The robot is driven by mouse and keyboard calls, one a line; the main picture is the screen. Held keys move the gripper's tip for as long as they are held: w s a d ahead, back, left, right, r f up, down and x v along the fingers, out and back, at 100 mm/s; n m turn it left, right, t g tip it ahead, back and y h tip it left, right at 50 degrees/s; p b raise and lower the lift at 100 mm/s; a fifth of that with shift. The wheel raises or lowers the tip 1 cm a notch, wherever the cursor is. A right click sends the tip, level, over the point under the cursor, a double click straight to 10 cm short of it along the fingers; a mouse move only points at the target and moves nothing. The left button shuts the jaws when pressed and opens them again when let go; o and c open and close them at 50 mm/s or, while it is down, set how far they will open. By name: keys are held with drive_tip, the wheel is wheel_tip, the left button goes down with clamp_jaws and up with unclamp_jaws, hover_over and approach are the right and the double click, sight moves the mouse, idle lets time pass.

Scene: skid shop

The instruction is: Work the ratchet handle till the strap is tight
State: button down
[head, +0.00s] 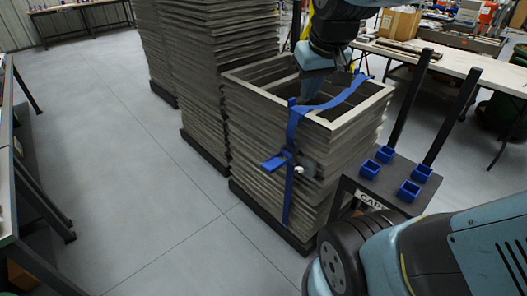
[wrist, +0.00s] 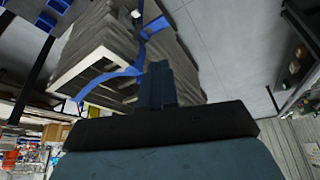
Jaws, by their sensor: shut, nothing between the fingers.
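A blue strap (head: 291,125) runs over the top of a stack of grey frames (head: 340,128) and down its front face. The ratchet handle (head: 274,163), a blue lever, sticks out to the left from the front of the stack, beside the dark ratchet body (head: 303,168). My gripper (head: 308,98) points down over the top of the stack, above and behind the handle and apart from it. In the wrist view its fingers (wrist: 160,68) are shut and empty. The handle (wrist: 157,25) shows beyond them, with the strap (wrist: 115,74) crossing the stack.
Taller stacks of frames (head: 222,75) stand behind on the left. A dark cart (head: 385,187) with blue sockets and upright posts stands close on the right. A workbench (head: 450,60) is behind it. The grey floor (head: 150,180) left of the stack is clear.

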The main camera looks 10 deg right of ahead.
drive_tip(key=w+f+n+g, duration=0.1)
drive_tip(key=w+f, duration=0.4)
drive_tip(key=w, duration=0.4)
drive_tip(key=n+g, duration=0.4)
hover_over(268, 166)
wheel_tip(268, 166, down, 23)
drive_tip(key=shift+s+f, duration=0.1)
drive_tip(key=shift+f, duration=0.05)
wheel_tip(268, 166, down, 14)
drive_tip(key=shift+r, duration=0.1)
